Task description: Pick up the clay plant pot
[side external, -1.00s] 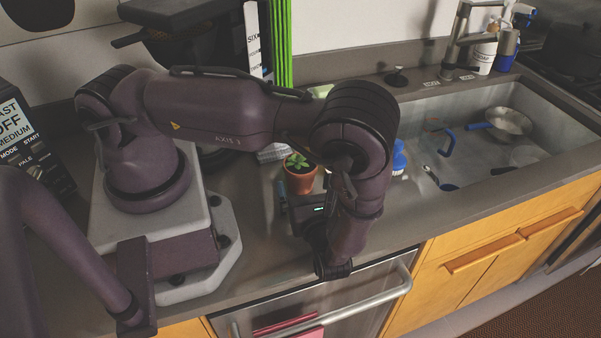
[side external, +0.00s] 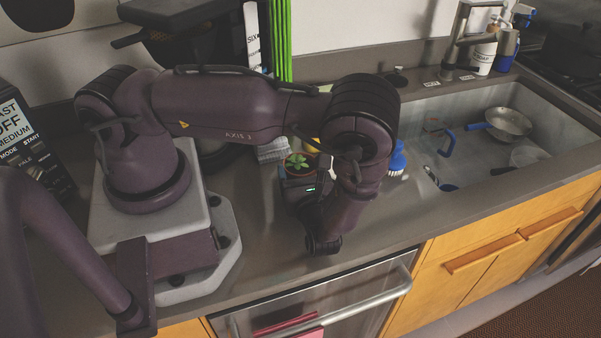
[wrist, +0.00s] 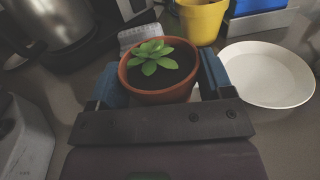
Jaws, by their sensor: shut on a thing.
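The clay plant pot (wrist: 160,97) is a round terracotta pot with dark soil and a small green succulent. In the wrist view it sits between the two blue finger pads of my gripper (wrist: 163,82), one on each side, and the gripper is shut on it. In the side view the plant and pot rim (side external: 299,163) show just behind my gripper (side external: 297,180), which hides the lower pot. I cannot tell whether the pot's base touches the counter.
A white plate (wrist: 266,75) lies right of the pot, and a yellow container (wrist: 201,20) stands behind it. A metal kettle (wrist: 50,22) is at the back left. The sink (side external: 485,130) lies to the right. The front counter (side external: 262,235) is clear.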

